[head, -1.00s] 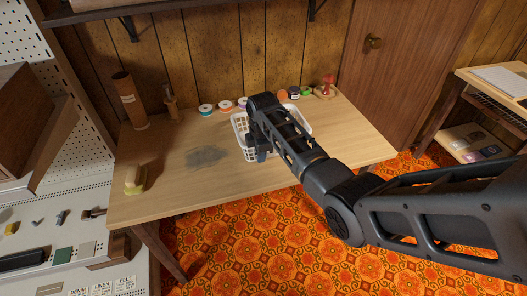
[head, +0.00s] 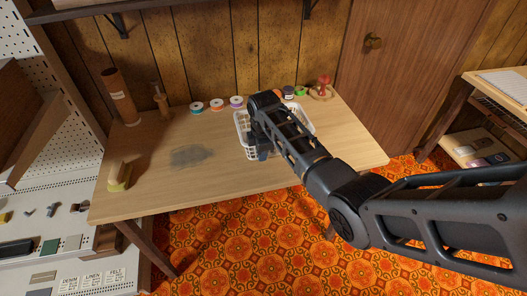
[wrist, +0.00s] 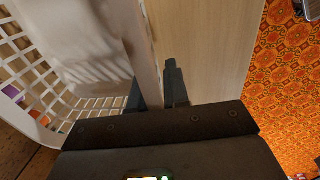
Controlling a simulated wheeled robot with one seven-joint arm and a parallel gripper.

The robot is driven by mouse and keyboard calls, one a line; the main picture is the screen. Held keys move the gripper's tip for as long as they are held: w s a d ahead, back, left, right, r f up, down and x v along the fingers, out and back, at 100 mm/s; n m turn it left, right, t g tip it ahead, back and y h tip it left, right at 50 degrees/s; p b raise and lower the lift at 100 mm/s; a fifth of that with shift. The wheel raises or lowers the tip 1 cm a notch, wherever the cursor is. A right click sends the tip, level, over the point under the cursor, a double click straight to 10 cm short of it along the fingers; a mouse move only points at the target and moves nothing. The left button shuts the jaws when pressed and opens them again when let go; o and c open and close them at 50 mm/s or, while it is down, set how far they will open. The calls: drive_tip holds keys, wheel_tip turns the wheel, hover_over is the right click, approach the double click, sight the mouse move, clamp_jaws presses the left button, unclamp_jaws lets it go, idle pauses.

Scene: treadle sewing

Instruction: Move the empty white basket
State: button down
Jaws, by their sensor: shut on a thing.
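The white basket (head: 243,124) is a lattice-sided plastic tub at the back middle of the wooden table. My arm covers much of it in the head view. My gripper (head: 261,152) is at its near side, shut on the basket wall. In the wrist view, the basket's wall (wrist: 146,50) runs between the two dark fingers of my gripper (wrist: 156,88). The part of the basket's inside that shows is empty. I cannot tell whether its base touches the table.
Thread spools (head: 217,104) stand along the table's back edge, behind the basket. A red pincushion (head: 323,83) is at back right. The table's (head: 240,180) front strip is clear.

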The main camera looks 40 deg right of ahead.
drive_tip(key=c, duration=1)
unclamp_jaws()
drive_tip(key=shift+c, duration=0.2)
drive_tip(key=shift+r, duration=0.1)
drive_tip(key=r, duration=0.5)
drive_tip(key=s+r, duration=0.1)
drive_tip(key=r, duration=0.1)
drive_tip(key=shift+a+r+b, duration=0.25)
drive_tip(key=shift+r+b, duration=0.05)
